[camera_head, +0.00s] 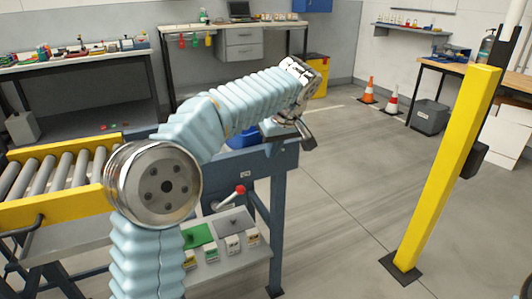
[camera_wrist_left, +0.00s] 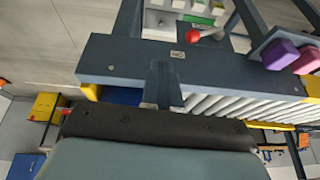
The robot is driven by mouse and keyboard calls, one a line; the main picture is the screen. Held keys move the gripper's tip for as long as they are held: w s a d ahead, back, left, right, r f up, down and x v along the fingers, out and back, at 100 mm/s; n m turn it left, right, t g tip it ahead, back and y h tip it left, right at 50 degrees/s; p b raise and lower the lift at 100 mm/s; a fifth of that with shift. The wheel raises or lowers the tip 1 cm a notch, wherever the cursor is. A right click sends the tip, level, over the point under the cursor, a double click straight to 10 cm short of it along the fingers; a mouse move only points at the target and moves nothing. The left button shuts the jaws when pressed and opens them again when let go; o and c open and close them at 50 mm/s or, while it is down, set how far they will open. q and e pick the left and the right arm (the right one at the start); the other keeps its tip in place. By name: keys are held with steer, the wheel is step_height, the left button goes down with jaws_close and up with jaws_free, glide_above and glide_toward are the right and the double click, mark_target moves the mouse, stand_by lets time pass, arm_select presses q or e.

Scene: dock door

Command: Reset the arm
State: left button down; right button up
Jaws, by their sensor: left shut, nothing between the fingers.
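My left arm (camera_head: 215,120), in a pale blue ribbed cover, rises from the bottom left of the head view and bends over to the right. Its left gripper (camera_head: 306,138) is at the end, shut and empty, in front of the dark blue-grey frame. In the left wrist view the gripper (camera_wrist_left: 160,88) points at the blue-grey beam (camera_wrist_left: 235,72); I cannot tell whether it touches it. My right gripper is in neither view.
A roller conveyor (camera_head: 60,175) with yellow rails lies at left. A yellow post (camera_head: 447,165) stands at right. The floor between the frame and post is clear. Cones (camera_head: 391,100) stand behind.

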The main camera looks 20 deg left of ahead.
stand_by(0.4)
arm_select(q)
steer(key=s+d+f+m+g+h, duration=0.1)
steer(key=d+f+m+h, duration=0.3)
steer(key=f, duration=1.1)
steer(key=s+d+f+m+g+h, duration=0.1)
steer(key=d+f+m, duration=0.3)
steer(key=f, duration=1)
steer(key=s+d+f+h, duration=0.1)
steer(key=s+d+f, duration=0.1)
steer(key=s+f, duration=0.3)
steer(key=s+d+f+h, duration=0.1)
steer(key=s+d+f, duration=0.2)
steer(key=f, duration=0.4)
steer(key=s+f, duration=0.4)
steer(key=s, duration=0.4)
steer(key=s+f+h, duration=0.1)
steer(key=s+f, duration=0.3)
steer(key=s, duration=0.4)
steer(key=shift+s+d+f, duration=0.2)
steer(key=shift+d+f, duration=0.15)
steer(key=shift+d, duration=0.05)
